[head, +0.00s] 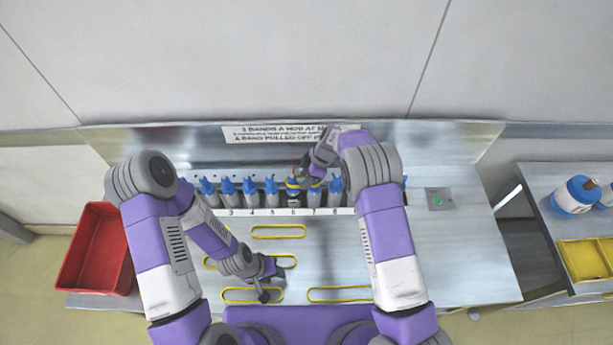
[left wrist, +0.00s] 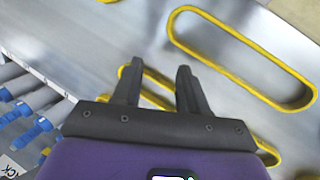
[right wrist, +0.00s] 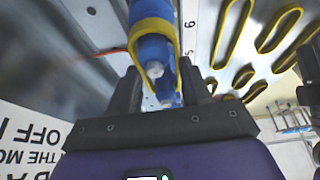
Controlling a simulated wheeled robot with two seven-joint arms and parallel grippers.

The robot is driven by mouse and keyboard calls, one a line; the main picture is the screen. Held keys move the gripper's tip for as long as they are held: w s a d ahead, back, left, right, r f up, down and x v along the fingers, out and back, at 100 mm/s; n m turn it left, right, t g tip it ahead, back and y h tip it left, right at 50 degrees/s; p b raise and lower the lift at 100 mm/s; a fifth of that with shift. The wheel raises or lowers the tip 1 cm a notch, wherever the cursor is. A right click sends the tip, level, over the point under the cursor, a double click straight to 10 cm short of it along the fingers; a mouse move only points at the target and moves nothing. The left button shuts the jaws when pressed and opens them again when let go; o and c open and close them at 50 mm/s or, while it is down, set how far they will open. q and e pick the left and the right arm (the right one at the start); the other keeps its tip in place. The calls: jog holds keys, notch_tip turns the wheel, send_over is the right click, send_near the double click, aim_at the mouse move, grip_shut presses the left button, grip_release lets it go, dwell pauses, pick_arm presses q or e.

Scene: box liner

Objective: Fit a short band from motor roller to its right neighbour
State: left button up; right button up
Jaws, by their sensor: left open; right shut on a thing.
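A row of blue-topped rollers (head: 250,192) stands along the back of the table above a numbered strip. A darker roller (head: 293,198) stands above number 6; I cannot tell for certain that it is the motor roller. My right gripper (head: 308,181) is shut at the roller tops near 6 and 7. In the right wrist view, a yellow band (right wrist: 152,26) loops around a blue roller top (right wrist: 155,50) between the fingers; how it is seated is partly hidden. My left gripper (left wrist: 155,80) is open and empty, low over a yellow band (left wrist: 150,92) on the table.
Several yellow bands lie on the table, including a short one (head: 278,231) and a longer one (head: 340,294). A red bin (head: 95,250) is at the left. A green button box (head: 438,200) is at the right. A yellow tray (head: 585,258) is on the side bench.

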jog(key=o, duration=1.1)
jog(key=shift+r, duration=0.1)
